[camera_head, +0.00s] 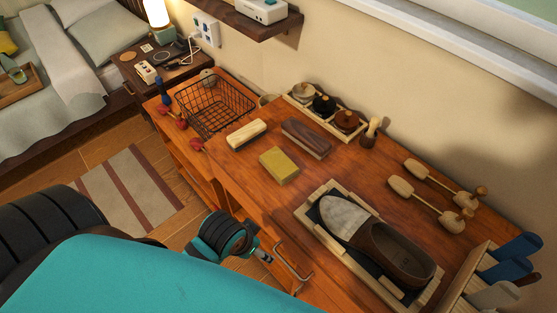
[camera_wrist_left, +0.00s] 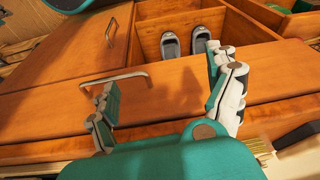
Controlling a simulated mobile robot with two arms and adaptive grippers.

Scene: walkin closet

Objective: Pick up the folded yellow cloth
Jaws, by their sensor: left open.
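The folded yellow cloth (camera_head: 279,165) lies flat on the wooden dresser top, near its front edge, as a small thick rectangle. My left gripper (camera_head: 264,256) is low in front of the dresser, below and nearer than the cloth, and not touching it. In the left wrist view my left gripper (camera_wrist_left: 161,62) is open and empty, its two fingers spread before a wooden drawer front with a metal handle (camera_wrist_left: 113,76). The cloth does not show in that view. My right gripper is not in view.
Two brushes, a pale one (camera_head: 246,134) and a dark one (camera_head: 306,138), lie behind the cloth. A wire basket (camera_head: 214,104) stands to the left. A framed tray with a brown shoe (camera_head: 393,255) is to the right. A drawer handle (camera_head: 292,262) juts out in front.

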